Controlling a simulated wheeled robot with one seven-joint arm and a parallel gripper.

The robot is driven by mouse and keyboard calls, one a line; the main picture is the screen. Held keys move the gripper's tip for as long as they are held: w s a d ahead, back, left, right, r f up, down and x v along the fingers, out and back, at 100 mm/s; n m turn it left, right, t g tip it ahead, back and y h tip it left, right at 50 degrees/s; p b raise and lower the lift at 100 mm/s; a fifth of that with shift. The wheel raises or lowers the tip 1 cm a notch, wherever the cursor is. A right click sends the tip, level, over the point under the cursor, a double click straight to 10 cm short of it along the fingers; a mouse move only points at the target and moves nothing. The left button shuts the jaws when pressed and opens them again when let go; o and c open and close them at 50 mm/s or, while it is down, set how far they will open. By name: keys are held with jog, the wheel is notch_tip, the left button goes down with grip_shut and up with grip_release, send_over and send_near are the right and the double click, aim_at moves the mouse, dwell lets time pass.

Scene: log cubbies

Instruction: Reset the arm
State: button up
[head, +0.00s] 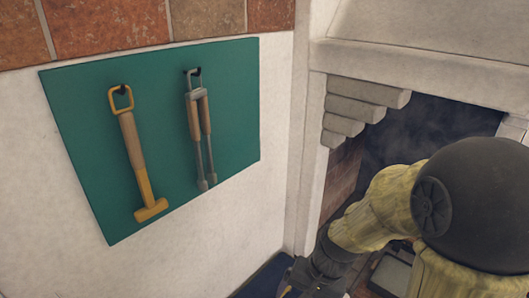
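My arm comes in from the right of the head view, with a large dark round joint and mottled yellow links. It reaches down and left to the bottom edge. My gripper (298,284) is a small dark shape there, partly cut off by the frame. Its fingers do not show clearly, so I cannot tell whether it is open or shut, or whether it holds anything.
A green board (88,150) on the white wall at left holds a yellow-handled tool (134,155) and a grey-and-wood tool (201,130), both on hooks. A fireplace opening (400,130) with stepped stone corbels (365,95) is behind my arm.

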jog(key=d+r+n+t+h, duration=0.2)
jog(key=d+n+h, duration=0.1)
jog(key=d, duration=0.3)
jog(key=shift+s+d+n, duration=0.2)
jog(key=shift+s+n, duration=0.1)
jog(key=shift+n, duration=0.4)
jog(key=shift+r, duration=0.1)
dwell(2.1)
